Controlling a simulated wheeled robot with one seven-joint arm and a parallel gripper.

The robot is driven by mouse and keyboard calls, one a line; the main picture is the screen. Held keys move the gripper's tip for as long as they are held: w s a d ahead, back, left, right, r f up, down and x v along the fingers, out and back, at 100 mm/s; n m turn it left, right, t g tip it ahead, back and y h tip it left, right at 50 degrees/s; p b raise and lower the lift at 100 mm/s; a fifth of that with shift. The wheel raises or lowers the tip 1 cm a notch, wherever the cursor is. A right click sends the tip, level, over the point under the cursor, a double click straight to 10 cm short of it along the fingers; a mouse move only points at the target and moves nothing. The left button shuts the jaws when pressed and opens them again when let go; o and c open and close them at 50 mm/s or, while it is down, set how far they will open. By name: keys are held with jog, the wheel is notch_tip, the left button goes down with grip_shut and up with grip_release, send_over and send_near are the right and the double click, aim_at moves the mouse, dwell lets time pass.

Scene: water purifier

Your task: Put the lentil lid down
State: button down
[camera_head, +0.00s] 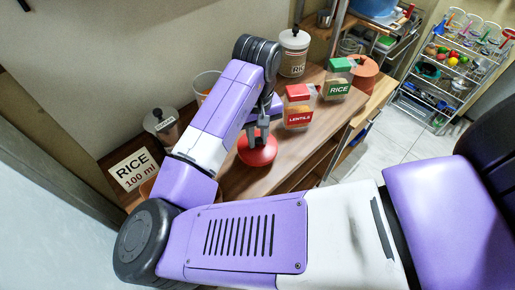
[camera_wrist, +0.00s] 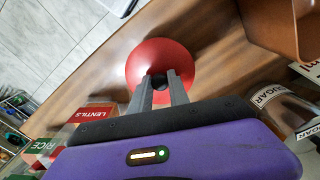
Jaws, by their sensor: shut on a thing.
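My gripper (camera_head: 262,134) is shut on the dark knob of a round red lid (camera_head: 258,153), which I take as the lentil lid. In the wrist view, the fingers (camera_wrist: 161,84) pinch the knob at the middle of the red lid (camera_wrist: 150,55). The lid is low over the brown wooden counter (camera_head: 232,183); I cannot tell whether it touches the surface. A jar labelled LENTILS (camera_head: 298,117) with a red top stands to its right in the head view. The LENTILS label also shows at the lower left in the wrist view (camera_wrist: 92,112).
A green-topped RICE jar (camera_head: 338,84), a white RICE canister (camera_head: 293,55) and a terracotta pot (camera_head: 363,76) stand farther along the counter. A sugar jar (camera_wrist: 282,108) and a brown container (camera_wrist: 275,28) are on the lid's other side.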

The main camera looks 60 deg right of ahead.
aim_at(257, 149)
jog(key=shift+f, duration=2.7)
jog(key=shift+f, duration=0.2)
jog(key=c, duration=1.3)
grip_release()
jog(key=shift+o, duration=0.2)
jog(key=shift+r, duration=0.1)
